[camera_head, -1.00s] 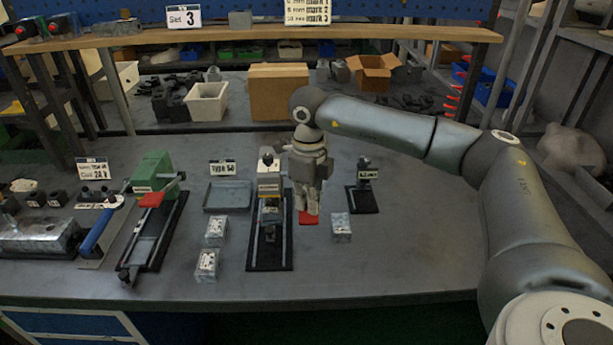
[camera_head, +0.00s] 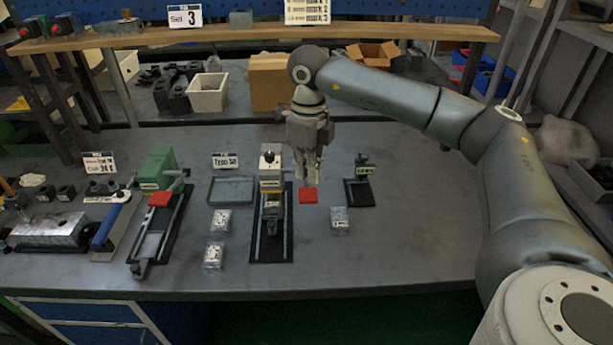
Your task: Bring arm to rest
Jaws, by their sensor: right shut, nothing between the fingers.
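My right gripper (camera_head: 308,176) hangs fingers down above the grey workbench (camera_head: 390,248). Its fingers are together with nothing between them. A red block or pad (camera_head: 308,195) lies on the bench just below the fingertips, apart from them as far as I can tell. Left of the gripper stands a fixture (camera_head: 270,185) on a black base, with a metal part in it. Silver valve blocks lie on the bench: one (camera_head: 339,220) right of the fixture, two left of it (camera_head: 220,221) and (camera_head: 213,256). My left gripper is not in view.
A small stand (camera_head: 361,180) on a black plate is right of the gripper. A grey tray (camera_head: 231,191) sits behind the left blocks. A wooden shelf (camera_head: 400,32) crosses behind. The front right bench is clear.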

